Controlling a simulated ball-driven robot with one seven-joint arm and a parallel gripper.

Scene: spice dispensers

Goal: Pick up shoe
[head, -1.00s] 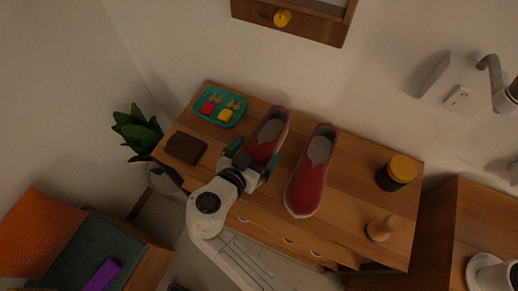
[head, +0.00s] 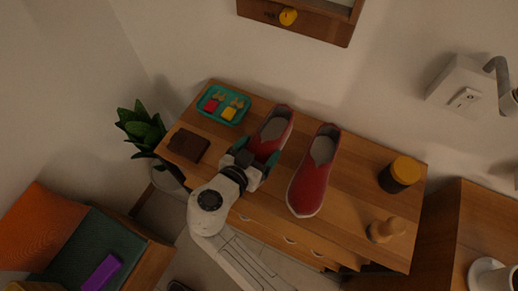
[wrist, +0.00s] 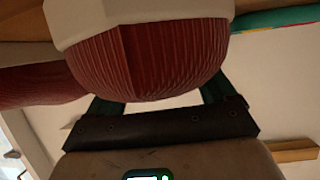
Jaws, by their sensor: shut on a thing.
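Two red slip-on shoes with pale soles are on the wooden cabinet top. The left shoe (head: 277,128) has its toe towards me, between the green fingers of my gripper (head: 257,153). The gripper is shut on that toe end, one finger on each side. In the wrist view the ribbed red toe (wrist: 150,60) and its white sole fill the upper middle, with the fingers on both sides. I cannot tell whether the shoe is clear of the surface. The right shoe (head: 314,172) stands apart, beside it; part of it shows at the left of the wrist view (wrist: 40,88).
The wooden cabinet (head: 345,200) also holds a teal tray (head: 204,112) with small items, a brown block (head: 188,145), a dark jar with a yellow lid (head: 399,174) and a wooden knobbed object (head: 386,230). A plant (head: 140,125) stands at the left, a wall behind.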

